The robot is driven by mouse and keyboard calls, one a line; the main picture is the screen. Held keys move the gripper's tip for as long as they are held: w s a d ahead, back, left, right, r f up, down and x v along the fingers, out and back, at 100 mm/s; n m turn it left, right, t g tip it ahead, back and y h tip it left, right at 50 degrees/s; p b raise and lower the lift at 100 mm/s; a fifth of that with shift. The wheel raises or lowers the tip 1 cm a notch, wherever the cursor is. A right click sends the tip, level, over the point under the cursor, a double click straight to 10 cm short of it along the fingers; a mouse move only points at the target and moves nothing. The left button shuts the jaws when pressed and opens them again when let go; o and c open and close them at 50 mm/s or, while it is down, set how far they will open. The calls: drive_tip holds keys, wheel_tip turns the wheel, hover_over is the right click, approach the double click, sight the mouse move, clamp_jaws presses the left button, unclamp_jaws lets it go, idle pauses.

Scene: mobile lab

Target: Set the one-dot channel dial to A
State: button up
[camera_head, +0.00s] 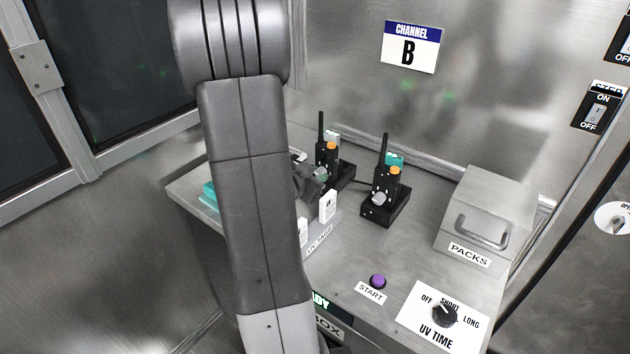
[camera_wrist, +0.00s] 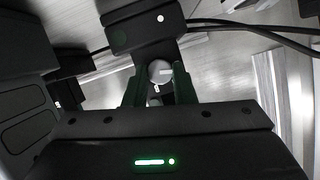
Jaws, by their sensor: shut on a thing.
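Two black radios with stub antennas, orange knobs and grey front dials stand in chargers: a left radio (camera_head: 328,150) and a right radio (camera_head: 386,178). My gripper (camera_head: 308,182) is at the left radio, partly hidden by my arm. In the wrist view, my gripper (camera_wrist: 159,88) is shut on a round grey dial (camera_wrist: 160,71) with a pale pointer line. A black block (camera_wrist: 146,28) beyond it bears a single white dot. The dial also shows in the head view (camera_head: 320,173). The letters around it cannot be read. A wall sign (camera_head: 410,47) reads CHANNEL B.
A PACKS box (camera_head: 485,215) stands at the right of the bench. A purple START button (camera_head: 377,281) and a UV TIME dial (camera_head: 445,314) are at the front. White upright pieces (camera_head: 327,206) stand close to my gripper. Dark cables (camera_wrist: 240,25) run behind the radio.

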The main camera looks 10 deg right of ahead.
idle(0.3)
drive_tip(key=o, duration=1)
drive_tip(key=p+v, duration=0.2)
drive_tip(key=v, duration=1.1)
drive_tip(key=shift+s+a, duration=0.2)
drive_tip(key=shift+s, duration=0.15)
drive_tip(key=shift+r, duration=0.15)
